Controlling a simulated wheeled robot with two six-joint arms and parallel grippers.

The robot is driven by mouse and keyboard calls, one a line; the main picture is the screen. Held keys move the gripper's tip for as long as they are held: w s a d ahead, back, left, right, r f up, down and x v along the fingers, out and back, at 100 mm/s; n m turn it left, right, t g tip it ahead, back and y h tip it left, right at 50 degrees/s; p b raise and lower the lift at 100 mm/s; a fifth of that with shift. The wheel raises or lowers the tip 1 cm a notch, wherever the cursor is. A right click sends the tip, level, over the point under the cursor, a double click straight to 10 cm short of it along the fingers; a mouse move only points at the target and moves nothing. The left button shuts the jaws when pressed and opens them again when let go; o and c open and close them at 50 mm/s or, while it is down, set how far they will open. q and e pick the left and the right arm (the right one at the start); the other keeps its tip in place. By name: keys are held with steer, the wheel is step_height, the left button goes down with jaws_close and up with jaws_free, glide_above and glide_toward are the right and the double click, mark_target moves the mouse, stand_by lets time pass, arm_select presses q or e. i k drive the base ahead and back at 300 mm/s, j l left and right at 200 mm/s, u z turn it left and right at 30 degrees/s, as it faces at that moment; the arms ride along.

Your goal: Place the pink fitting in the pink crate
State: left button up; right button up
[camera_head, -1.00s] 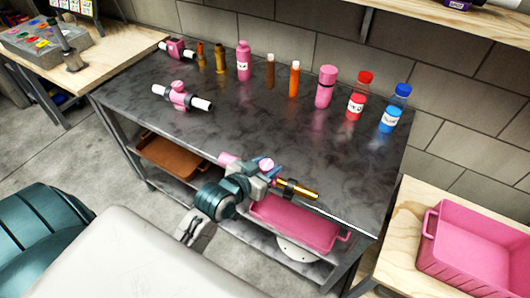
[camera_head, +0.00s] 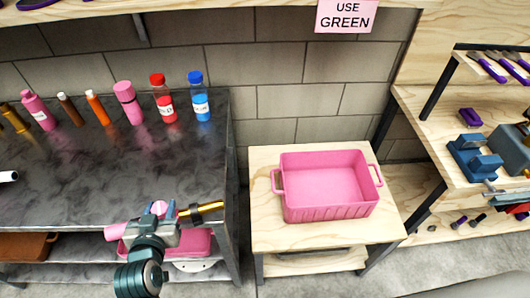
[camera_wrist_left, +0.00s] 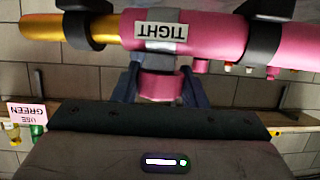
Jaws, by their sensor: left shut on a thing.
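My left gripper (camera_head: 158,232) is shut on the pink fitting (camera_head: 117,230), held in front of the dark bench's right part. The fitting has a brass pipe on its right end, with a dark collar. In the left wrist view the pink fitting (camera_wrist_left: 220,32) lies across the top, with a "TIGHT" label and the gripper fingers (camera_wrist_left: 160,85) around its pink stub. The pink crate (camera_head: 332,213) stands on a low wooden table, open at the top and empty. It is to the right of my left gripper and apart from it. My right gripper is not in view.
Several bottles stand along the back of the dark bench (camera_head: 100,165), including a red (camera_head: 164,103) and a blue one (camera_head: 200,104). A pink tray (camera_head: 197,243) is on the shelf below. The wooden table (camera_head: 265,235) is clear around the crate. A tool bench stands far right.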

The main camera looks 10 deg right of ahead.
mark_target(322, 179)
steer(key=i+l, duration=0.1)
steer(key=l, duration=0.7)
steer(key=i+l+u, duration=0.1)
steer(key=l, duration=0.75)
steer(key=i+l, duration=0.1)
steer(key=l, duration=1.5)
steer(key=i+u, duration=0.05)
